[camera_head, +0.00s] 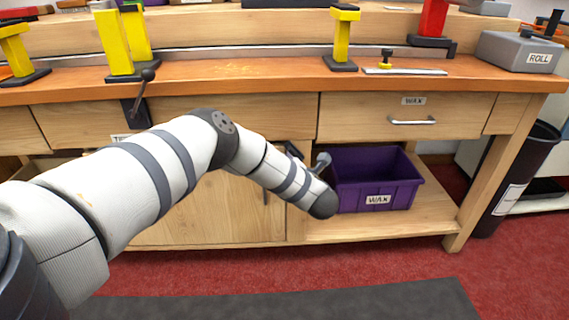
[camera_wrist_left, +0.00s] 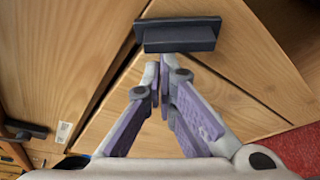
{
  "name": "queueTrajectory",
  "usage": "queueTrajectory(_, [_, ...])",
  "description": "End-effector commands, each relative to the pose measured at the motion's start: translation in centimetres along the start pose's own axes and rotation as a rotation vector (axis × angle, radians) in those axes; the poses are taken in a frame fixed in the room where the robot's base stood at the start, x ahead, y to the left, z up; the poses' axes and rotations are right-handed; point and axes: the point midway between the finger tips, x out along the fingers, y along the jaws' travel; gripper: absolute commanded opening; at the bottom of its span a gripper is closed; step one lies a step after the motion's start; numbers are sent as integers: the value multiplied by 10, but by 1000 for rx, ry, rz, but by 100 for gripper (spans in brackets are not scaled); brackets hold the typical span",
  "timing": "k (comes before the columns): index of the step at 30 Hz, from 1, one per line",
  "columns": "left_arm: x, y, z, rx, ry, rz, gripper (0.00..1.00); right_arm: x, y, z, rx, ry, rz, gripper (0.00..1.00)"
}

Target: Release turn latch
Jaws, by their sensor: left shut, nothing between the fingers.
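The turn latch (camera_wrist_left: 178,35) is a dark grey bar on the pale wood front, in the left wrist view. It lies crosswise at the top middle, near where the panel seams meet. My left gripper (camera_wrist_left: 159,80) is shut and empty, with its fingertips just below the bar in the picture. I cannot tell whether they touch it. In the head view my left arm reaches to the cabinet door (camera_head: 192,215) under the bench. My right gripper is not in view.
A purple wax bin (camera_head: 375,180) stands on the open shelf, close to the right of my left wrist. The wax drawer (camera_head: 360,120) is above it. Another dark handle (camera_wrist_left: 25,129) shows in the wrist view. The bench top (camera_head: 240,75) holds yellow stands. Red floor lies in front.

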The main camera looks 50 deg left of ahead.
Motion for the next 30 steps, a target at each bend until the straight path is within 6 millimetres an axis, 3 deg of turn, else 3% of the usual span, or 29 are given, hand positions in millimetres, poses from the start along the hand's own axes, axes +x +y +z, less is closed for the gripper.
queueTrajectory(18, [-8, 6, 22, 482, -3, 169, 0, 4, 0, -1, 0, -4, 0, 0])
queueTrajectory(30, [-10, 7, 28, 502, -1, 175, 0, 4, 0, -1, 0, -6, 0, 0])
